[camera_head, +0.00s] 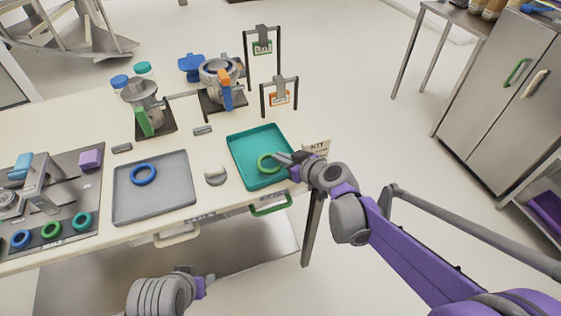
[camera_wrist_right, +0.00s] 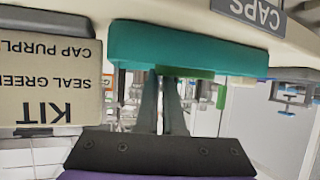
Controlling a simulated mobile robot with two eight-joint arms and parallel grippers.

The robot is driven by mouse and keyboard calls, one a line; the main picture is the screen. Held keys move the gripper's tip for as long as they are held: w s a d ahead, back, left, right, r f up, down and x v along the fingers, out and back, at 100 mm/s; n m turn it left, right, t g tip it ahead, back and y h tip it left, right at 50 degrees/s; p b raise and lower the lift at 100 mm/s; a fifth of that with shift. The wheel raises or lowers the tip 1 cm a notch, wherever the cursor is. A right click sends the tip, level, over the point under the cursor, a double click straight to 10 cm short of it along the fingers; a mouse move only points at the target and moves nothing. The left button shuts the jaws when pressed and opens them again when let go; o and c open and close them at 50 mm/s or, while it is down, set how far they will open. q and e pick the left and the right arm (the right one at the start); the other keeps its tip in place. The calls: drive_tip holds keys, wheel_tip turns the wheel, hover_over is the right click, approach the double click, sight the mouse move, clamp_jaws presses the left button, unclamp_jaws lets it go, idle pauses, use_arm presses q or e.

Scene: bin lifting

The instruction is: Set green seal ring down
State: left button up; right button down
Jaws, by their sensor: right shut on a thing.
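The green seal ring (camera_head: 264,165) is over the right part of the teal tray (camera_head: 244,178). My right gripper (camera_head: 280,159) reaches in from the right, with its fingers shut on the ring's right side. The wrist view shows the two fingers (camera_wrist_right: 161,80) close together, with a green edge of the ring (camera_wrist_right: 188,72) at their tips and the teal tray (camera_wrist_right: 215,52) beyond. I cannot tell whether the ring touches the tray floor.
A grey tray (camera_head: 178,197) with a blue ring (camera_head: 144,174) lies left of the teal tray. A small orange-tagged stand (camera_head: 280,97) is behind. A kit sign (camera_head: 316,147) stands at the table's right edge.

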drive_tip(key=shift+f, duration=0.85)
drive_tip(key=c, duration=1)
unclamp_jaws()
